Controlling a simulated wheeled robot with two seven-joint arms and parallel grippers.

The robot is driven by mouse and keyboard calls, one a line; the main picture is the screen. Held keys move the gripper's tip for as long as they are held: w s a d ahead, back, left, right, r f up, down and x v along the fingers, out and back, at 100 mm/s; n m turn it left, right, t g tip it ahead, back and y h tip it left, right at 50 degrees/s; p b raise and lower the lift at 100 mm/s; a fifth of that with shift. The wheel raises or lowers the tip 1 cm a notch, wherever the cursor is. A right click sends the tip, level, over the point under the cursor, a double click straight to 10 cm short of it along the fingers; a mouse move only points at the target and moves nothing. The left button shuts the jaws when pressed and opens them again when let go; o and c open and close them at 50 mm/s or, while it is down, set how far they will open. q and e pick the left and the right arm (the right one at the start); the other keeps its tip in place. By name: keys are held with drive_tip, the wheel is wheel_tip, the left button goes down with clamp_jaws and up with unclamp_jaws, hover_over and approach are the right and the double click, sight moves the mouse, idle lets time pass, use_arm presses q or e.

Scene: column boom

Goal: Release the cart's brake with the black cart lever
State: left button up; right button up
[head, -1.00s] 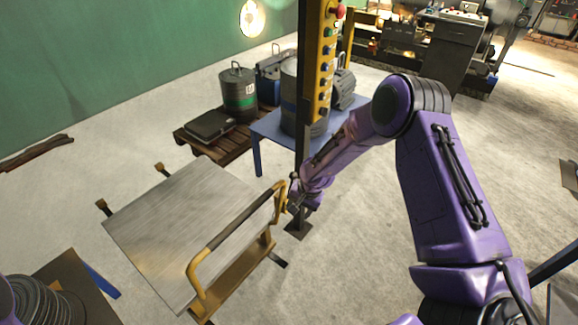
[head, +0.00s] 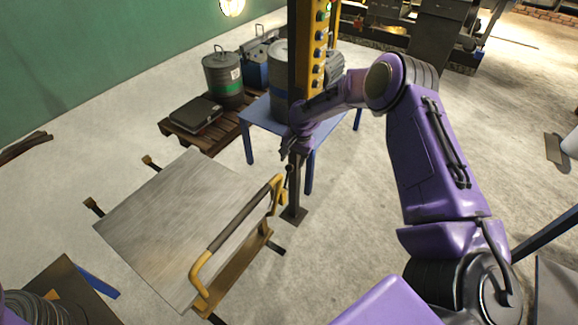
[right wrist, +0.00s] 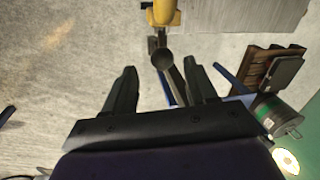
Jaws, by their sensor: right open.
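The cart has a bare metal top (head: 175,225) and a yellow push handle (head: 225,238) with a dark grip, left of centre in the head view. The black cart lever (head: 289,171) stands by the handle's far right end, small in this view. In the right wrist view, the lever's round dark knob (right wrist: 162,59) shows between and just beyond my fingertips, close to a yellow handle part (right wrist: 164,12). My right gripper (head: 291,152) is open and empty just above the lever; contact is not visible. My left gripper is out of view.
A dark post with a yellow button panel (head: 316,45) rises right behind the lever. A blue table (head: 262,115) with grey drums stands behind it. A pallet (head: 185,132) holds a black case and a drum.

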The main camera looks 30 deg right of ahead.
sight(290, 165)
drive_tip(key=f, duration=0.1)
drive_tip(key=w+f, duration=0.1)
drive_tip(key=f, duration=0.3)
drive_tip(key=shift+w+a+f, duration=0.15)
drive_tip(key=shift+a+f, duration=0.05)
drive_tip(key=shift+a, duration=0.1)
clamp_jaws()
